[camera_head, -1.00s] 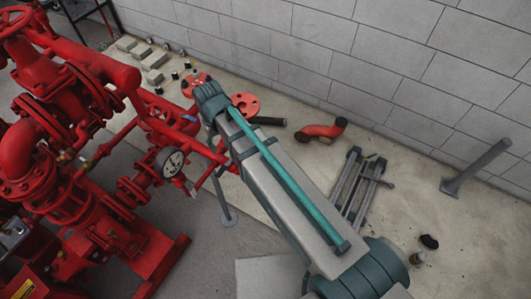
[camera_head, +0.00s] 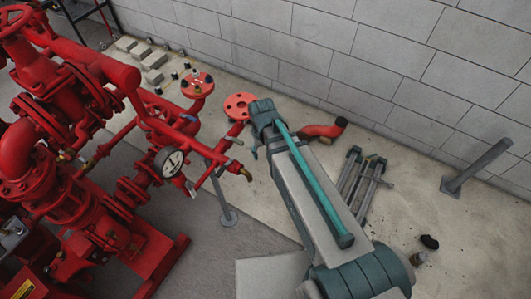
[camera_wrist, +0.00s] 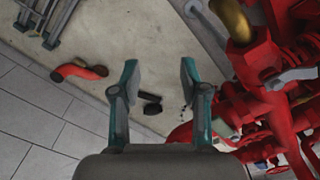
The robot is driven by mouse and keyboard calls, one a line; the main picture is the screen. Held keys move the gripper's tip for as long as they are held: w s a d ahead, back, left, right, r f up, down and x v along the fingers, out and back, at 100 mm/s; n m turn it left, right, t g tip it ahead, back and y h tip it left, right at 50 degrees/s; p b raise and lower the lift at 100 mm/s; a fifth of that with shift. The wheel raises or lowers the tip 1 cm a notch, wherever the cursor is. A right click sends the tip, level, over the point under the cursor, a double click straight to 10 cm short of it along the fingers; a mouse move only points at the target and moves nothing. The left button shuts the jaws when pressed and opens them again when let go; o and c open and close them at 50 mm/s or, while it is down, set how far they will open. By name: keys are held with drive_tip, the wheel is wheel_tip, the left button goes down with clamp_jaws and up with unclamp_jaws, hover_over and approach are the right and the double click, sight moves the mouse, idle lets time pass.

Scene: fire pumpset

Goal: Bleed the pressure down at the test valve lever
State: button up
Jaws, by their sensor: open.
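A red branch pipe ends in a brass outlet (camera_head: 245,172) in the head view, left of my arm's end. A small grey lever (camera_head: 235,142) shows near this branch; I take it as the test valve lever. In the head view the fingers are mostly hidden behind my arm.
A pressure gauge (camera_head: 170,163) sits on the red pump pipework (camera_head: 75,190) at the left; its reading is too small to tell. A red flanged pipe (camera_head: 241,105) stands behind my arm. A red elbow (camera_head: 325,131) and grey metal frames (camera_head: 365,185) lie near the wall.

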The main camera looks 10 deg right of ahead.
drive_tip(key=shift+s+d+f, duration=0.15)
drive_tip(key=shift+d+f, duration=0.2)
drive_tip(key=shift+d, duration=0.2)
drive_tip(key=shift+c, duration=0.2)
